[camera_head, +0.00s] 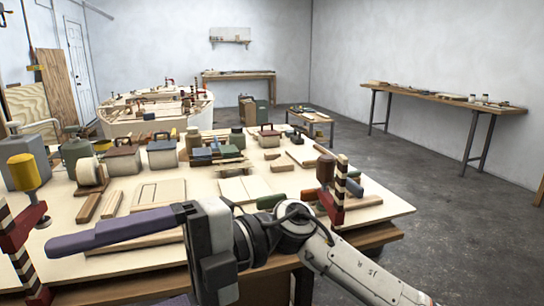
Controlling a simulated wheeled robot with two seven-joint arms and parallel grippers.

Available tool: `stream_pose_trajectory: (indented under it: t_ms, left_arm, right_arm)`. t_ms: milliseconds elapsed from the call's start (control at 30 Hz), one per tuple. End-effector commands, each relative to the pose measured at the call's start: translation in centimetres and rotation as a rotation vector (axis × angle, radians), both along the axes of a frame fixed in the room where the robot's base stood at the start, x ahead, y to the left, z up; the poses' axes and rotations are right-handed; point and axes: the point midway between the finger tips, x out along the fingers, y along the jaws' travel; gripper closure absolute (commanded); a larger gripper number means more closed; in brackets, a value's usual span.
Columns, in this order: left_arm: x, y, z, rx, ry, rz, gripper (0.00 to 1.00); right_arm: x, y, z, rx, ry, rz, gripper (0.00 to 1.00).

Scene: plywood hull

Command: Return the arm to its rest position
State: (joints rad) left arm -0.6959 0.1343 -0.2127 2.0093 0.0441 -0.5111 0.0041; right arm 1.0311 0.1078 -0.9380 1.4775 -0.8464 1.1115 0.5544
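My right arm (350,262) comes in from the lower right and reaches left over the front edge of the workbench. My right gripper (112,264) points left, close to the camera. Its long purple upper finger lies across the view of the bench's near edge. A dark part, seemingly the other finger, shows low at the bottom edge, well apart from it, and nothing shows held between them. My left arm and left gripper are not in view.
The near workbench (385,208) carries wood blocks, tool boxes, jars and a yellow-topped container (24,172). Striped clamps stand at its left (20,245) and right (338,190) edges, the right one near my arm. A plywood hull (130,127) stands behind. Floor at right (420,195) is clear.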

Motion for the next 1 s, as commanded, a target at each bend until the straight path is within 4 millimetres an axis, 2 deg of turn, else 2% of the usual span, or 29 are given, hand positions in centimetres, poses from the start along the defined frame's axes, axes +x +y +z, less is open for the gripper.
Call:
stream_pose_trajectory:
  t_ms: [33,133,200,267,367,433,533,667,700,767,800,900,1000]
  left_arm:
    - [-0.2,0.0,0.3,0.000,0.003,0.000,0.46]
    - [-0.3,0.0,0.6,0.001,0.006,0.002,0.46]
    - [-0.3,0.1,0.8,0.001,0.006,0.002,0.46]
    - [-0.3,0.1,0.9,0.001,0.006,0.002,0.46]
    - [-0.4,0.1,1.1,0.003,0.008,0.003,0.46]
    - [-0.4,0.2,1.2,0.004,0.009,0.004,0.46]
    - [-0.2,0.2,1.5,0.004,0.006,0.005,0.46]
    - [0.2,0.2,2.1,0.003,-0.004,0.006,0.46]
    - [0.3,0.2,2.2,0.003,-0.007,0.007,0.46]
    - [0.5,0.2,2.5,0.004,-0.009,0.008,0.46]
    - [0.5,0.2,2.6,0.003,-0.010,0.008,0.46]
    - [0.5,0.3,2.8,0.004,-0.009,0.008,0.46]
    - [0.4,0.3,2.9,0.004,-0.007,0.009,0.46]
  right_arm:
    - [0.9,-0.2,0.9,0.103,0.117,-0.061,0.19]
    - [4.0,-1.4,2.0,0.278,0.329,-0.213,0.19]
    - [6.7,-3.0,1.6,0.376,0.480,-0.337,0.19]
    - [9.2,-4.8,0.5,0.444,0.611,-0.453,0.19]
    - [13.1,-8.5,-3.2,0.519,0.829,-0.662,0.19]
    - [15.1,-11.4,-7.1,0.542,0.981,-0.817,0.19]
    - [16.4,-15.5,-13.5,0.538,1.175,-1.024,0.19]
    - [15.5,-20.4,-22.1,0.477,1.400,-1.266,0.19]
    - [14.6,-21.8,-24.8,0.448,1.462,-1.335,0.19]
    - [12.9,-23.8,-28.5,0.399,1.554,-1.432,0.19]
    - [11.5,-25.1,-31.0,0.359,1.614,-1.497,0.19]
    - [7.2,-28.0,-36.5,0.247,1.752,-1.638,0.19]
    - [2.7,-30.3,-40.6,0.133,1.865,-1.749,0.19]
